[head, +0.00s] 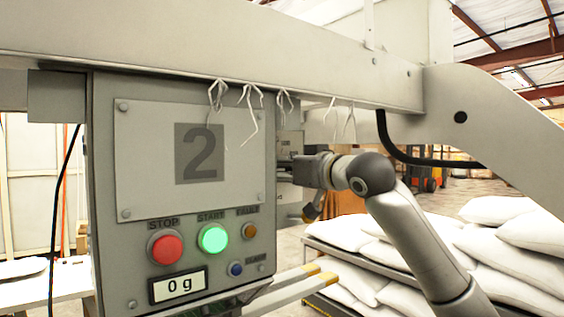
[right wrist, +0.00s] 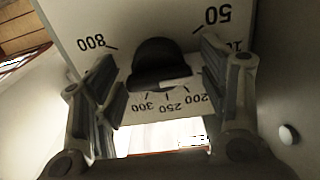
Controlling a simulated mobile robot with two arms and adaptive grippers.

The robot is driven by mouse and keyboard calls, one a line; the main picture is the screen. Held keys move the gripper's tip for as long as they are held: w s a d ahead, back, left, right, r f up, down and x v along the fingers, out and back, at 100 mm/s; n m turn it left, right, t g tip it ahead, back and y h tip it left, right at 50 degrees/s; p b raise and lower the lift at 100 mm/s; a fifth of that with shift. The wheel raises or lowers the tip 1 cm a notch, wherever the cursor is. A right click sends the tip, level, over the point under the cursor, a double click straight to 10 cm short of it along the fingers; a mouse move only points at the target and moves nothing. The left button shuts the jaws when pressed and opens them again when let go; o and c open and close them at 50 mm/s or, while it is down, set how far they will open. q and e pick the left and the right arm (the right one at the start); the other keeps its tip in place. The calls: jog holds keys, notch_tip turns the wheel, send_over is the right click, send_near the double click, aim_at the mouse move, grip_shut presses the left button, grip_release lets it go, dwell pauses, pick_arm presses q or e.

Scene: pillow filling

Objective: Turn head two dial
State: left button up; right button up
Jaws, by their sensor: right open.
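The head two control box (head: 190,150) stands left of centre in the head view, with a large "2" on its plate. The black dial (right wrist: 160,62) shows in the right wrist view on a pale scale plate (right wrist: 75,25) marked 50, 200, 250, 300 and 800. Its white mark lies toward the 200 and 250 labels; the exact setting is unclear. My right gripper (right wrist: 160,75) is open, with its fingers on either side of the dial; contact is unclear. In the head view the right gripper (head: 297,171) is partly hidden by the box. My left gripper is not in view.
The box front has a red STOP button (head: 165,247), a lit green START button (head: 212,238) and a display (head: 178,286) reading 0 g. A grey beam (head: 200,55) crosses above. White sacks (head: 510,250) are stacked at the right.

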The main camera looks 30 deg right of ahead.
jog(key=shift+s, duration=0.1)
jog(key=shift+c, duration=0.3)
jog(key=c, duration=0.7)
jog(key=shift+c, duration=1.4)
